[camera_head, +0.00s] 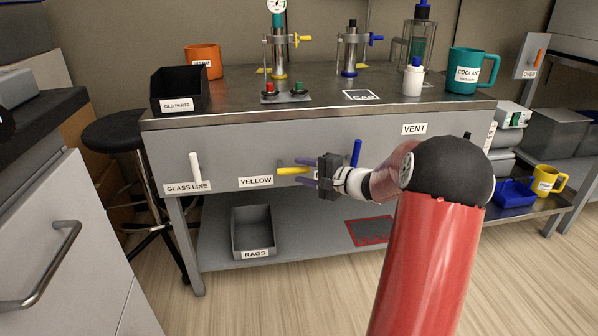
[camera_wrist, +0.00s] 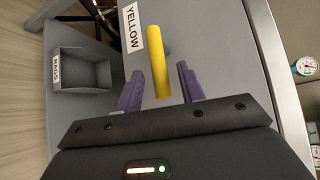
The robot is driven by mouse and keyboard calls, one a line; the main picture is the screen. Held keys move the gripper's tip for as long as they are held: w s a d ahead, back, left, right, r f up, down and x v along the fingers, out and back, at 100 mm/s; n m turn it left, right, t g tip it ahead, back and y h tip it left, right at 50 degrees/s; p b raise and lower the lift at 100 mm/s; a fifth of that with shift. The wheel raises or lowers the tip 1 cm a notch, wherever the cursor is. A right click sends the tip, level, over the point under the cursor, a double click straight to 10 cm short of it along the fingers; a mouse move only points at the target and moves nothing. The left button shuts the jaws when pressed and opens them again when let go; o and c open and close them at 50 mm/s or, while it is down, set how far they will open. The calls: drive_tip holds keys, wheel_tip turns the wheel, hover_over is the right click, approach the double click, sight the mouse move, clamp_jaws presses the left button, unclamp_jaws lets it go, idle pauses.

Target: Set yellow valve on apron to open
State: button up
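The yellow valve handle (camera_head: 288,171) is on the grey apron (camera_head: 230,150) of the bench, beside the label YELLOW (camera_head: 256,181). It lies about level, pointing left toward that label. My gripper (camera_head: 299,172) is at the handle, with its purple fingers apart, one above and one below it. In the wrist view the yellow handle (camera_wrist: 156,60) stands between the open fingers of my gripper (camera_wrist: 159,78). Gaps show on both sides of the handle, so the fingers do not appear to grip it. The valve's pivot is hidden behind my gripper in the head view.
A blue upright handle (camera_head: 356,153) is on the apron just right of my gripper. A white upright handle (camera_head: 195,168) stands at the left by GLASS LINE. A RAGS bin (camera_head: 254,232) sits on the lower shelf. The benchtop holds mugs, a black box (camera_head: 180,90) and fittings.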

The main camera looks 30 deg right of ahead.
drive_tip(key=shift+x, duration=0.8)
clamp_jaws()
